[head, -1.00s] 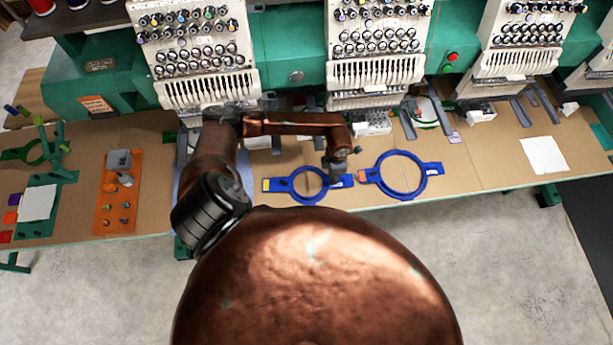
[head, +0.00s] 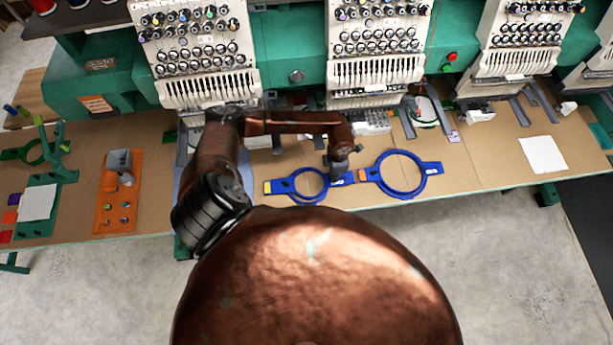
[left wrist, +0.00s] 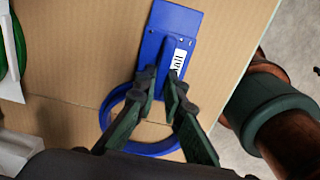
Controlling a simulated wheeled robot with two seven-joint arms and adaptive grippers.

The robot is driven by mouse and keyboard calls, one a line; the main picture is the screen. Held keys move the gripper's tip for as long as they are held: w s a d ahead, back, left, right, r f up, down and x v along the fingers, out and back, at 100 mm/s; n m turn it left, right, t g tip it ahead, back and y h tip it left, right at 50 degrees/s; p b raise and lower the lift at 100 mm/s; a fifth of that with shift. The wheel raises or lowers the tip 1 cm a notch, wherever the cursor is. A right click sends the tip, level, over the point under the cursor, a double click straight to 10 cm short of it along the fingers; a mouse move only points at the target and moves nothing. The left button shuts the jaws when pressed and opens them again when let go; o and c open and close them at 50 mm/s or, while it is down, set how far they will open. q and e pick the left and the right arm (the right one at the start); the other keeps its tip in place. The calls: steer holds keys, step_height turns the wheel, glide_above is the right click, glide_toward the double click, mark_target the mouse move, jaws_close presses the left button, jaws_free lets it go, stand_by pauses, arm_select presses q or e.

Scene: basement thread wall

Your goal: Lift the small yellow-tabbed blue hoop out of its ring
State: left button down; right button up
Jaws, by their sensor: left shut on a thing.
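The small blue hoop (head: 308,199) lies on the tan table near its front edge, its yellow tab (head: 267,186) pointing left. My left gripper (head: 339,174) is over the hoop's right-hand bracket. In the left wrist view the gripper (left wrist: 160,86) is shut on the bracket where it meets the blue ring (left wrist: 104,117). A white label (left wrist: 178,61) on the bracket ends in "all". The fingers hide part of the ring, and I cannot tell whether inner and outer rings are apart. My right gripper is not in view.
A larger blue hoop (head: 421,184) with an orange tab lies close to the right. Embroidery machine heads (head: 378,68) stand behind. An orange tray (head: 103,224) and a green stand (head: 66,177) are at the left. Table right of the large hoop is mostly clear.

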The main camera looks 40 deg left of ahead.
arm_select(q)
steer(key=shift+r, duration=0.25)
steer(key=shift+r+p, duration=0.45)
steer(key=shift+r, duration=0.65)
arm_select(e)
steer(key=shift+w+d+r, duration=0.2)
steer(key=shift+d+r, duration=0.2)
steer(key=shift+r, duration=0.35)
arm_select(q)
steer(key=shift+r+p, duration=0.2)
steer(key=shift+p, duration=0.15)
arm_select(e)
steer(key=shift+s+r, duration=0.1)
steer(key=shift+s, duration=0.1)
arm_select(q)
steer(key=shift+r, duration=0.1)
steer(key=shift+r+p, duration=0.95)
steer(key=shift+r, duration=0.55)
step_height(320, 180, up, 3)
steer(key=shift+f+p, duration=0.1)
steer(key=shift+p, duration=0.6)
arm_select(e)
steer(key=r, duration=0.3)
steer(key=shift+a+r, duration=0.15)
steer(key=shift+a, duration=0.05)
arm_select(q)
steer(key=shift+s+f, duration=0.1)
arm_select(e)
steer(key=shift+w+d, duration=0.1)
